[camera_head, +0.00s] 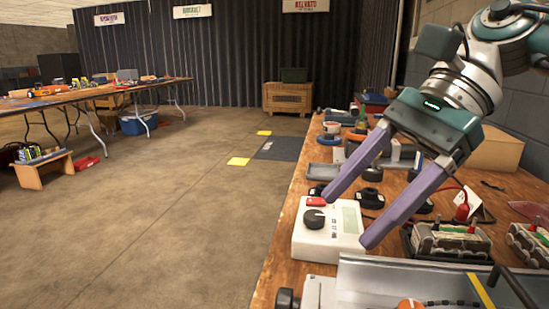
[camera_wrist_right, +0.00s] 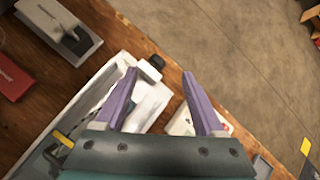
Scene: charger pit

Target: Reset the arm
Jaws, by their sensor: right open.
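My right gripper (camera_head: 347,219) comes in from the upper right in the head view, with its two purple fingers spread apart and nothing between them. Its fingertips hang over the white charger box (camera_head: 313,245), which has a black knob (camera_head: 314,218), a red button (camera_head: 316,201) and a small display. In the right wrist view the open fingers (camera_wrist_right: 164,75) point toward the edge of the wooden workbench (camera_wrist_right: 160,62). A white device shows partly behind the right finger there. My left gripper is in neither view.
Battery packs in holders (camera_head: 449,240) sit right of the charger. A metal tray-like device (camera_head: 390,280) is at the bench front. Black round parts and tools crowd the bench behind. Open concrete floor (camera_head: 180,220) lies left, with a long folding table (camera_head: 75,98) beyond.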

